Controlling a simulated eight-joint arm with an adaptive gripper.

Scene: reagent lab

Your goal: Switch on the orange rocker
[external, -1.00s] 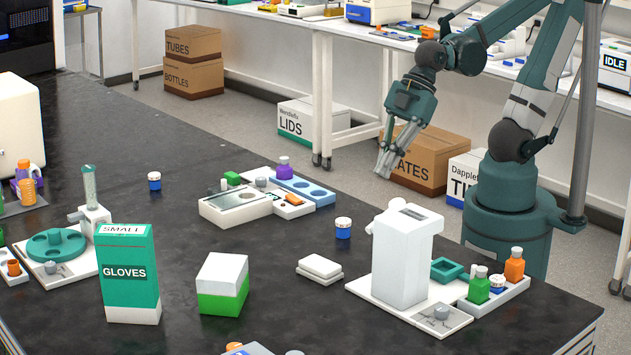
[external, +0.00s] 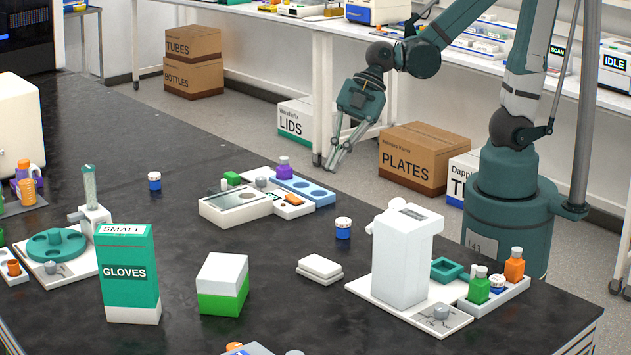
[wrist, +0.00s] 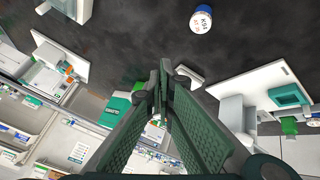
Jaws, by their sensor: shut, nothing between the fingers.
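A small orange rocker-like piece (external: 293,199) sits on a small block at the right front of a low white device (external: 235,207), mid-bench. Another orange piece (external: 234,346) shows on a device cut off by the bottom edge; I cannot tell which is the task's rocker, nor whether either is on. My gripper (external: 333,164) is shut and empty, pointing down, beyond the bench's far edge in the picture and well apart from both pieces. In the wrist view my gripper's fingers (wrist: 165,68) meet, and a small orange patch (wrist: 70,72) shows at left.
A tall white machine (external: 402,260) stands at right. The glove box (external: 128,285) and green-white box (external: 222,285) stand in front.

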